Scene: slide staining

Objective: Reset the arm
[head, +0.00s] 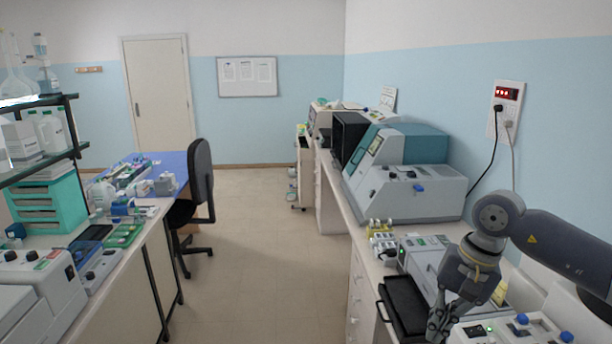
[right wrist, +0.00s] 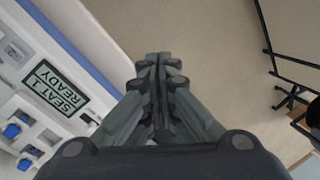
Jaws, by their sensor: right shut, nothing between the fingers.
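My right arm (head: 560,245) comes in from the right edge of the head view, over the right bench. Its gripper (head: 440,328) points down, shut and empty, near the bench's front edge. It lies beside a black tray (head: 406,305) and a white device with blue knobs (head: 510,328). In the right wrist view the gripper (right wrist: 158,62) shows its fingers together with nothing between them. My left gripper is not in view.
Grey analysers (head: 410,192) stand along the right bench. The left bench holds a teal drawer unit (head: 47,205), bottles and small devices. An office chair (head: 200,185) stands by the left bench. The floor (head: 260,250) between the benches is clear.

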